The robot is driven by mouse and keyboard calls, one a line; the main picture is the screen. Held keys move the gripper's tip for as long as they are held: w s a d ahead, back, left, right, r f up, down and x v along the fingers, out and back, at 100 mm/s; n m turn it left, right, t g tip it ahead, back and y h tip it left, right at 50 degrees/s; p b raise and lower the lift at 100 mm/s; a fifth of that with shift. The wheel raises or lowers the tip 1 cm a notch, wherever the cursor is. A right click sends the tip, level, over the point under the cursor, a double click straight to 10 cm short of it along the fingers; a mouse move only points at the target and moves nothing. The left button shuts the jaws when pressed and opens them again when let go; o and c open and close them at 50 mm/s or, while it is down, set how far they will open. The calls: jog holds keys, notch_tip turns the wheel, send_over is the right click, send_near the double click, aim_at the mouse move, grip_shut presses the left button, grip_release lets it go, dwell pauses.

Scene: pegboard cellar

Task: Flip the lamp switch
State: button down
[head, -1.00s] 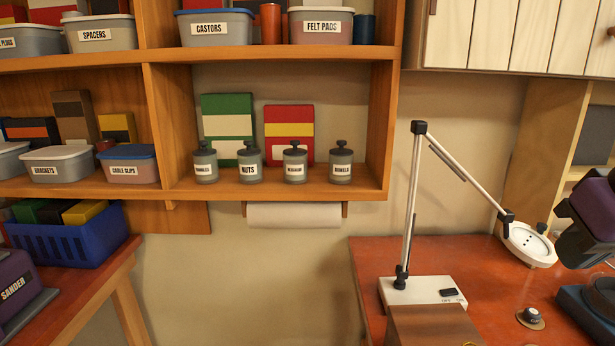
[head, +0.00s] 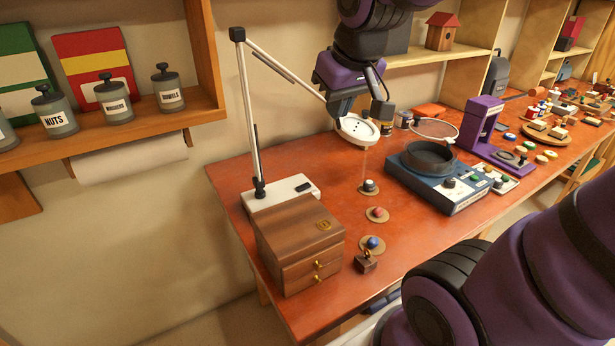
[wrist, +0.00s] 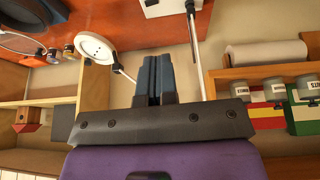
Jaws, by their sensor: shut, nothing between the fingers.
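The desk lamp has a white base (head: 275,194) on the red-brown bench, a thin jointed silver arm and a round white head (head: 357,129). Its small black switch (head: 303,186) is on the right part of the base; I cannot tell which way it is set. In the wrist view the lamp head (wrist: 95,47) is left of my fingers and part of the base (wrist: 165,8) shows at the top edge. My gripper (wrist: 155,62) is shut and empty, its dark fingers together. In the head view it hangs in the air by the lamp head, apart from the switch, fingertips unclear.
A wooden drawer box (head: 298,243) stands right in front of the lamp base. Knobs on round discs (head: 377,214) and a blue turntable-like machine (head: 436,178) lie to the right. A wall shelf with jars (head: 113,99) is at left.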

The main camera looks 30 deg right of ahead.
jog(key=w+d+f, duration=0.3)
jog(key=w+f, duration=0.4)
jog(key=w, duration=0.4)
jog(key=g, duration=0.1)
send_over(307, 183)
jog(key=s+a, duration=0.1)
jog(key=s, duration=0.3)
notch_tip(307, 183, down, 10)
jog(key=shift+w+a, duration=0.1)
jog(key=x, duration=0.8)
jog(key=s+x, duration=0.1)
jog(key=x, duration=0.3)
jog(key=shift+d+f, duration=0.25)
jog(key=shift+f, duration=0.85)
jog(key=shift+w, duration=0.1)
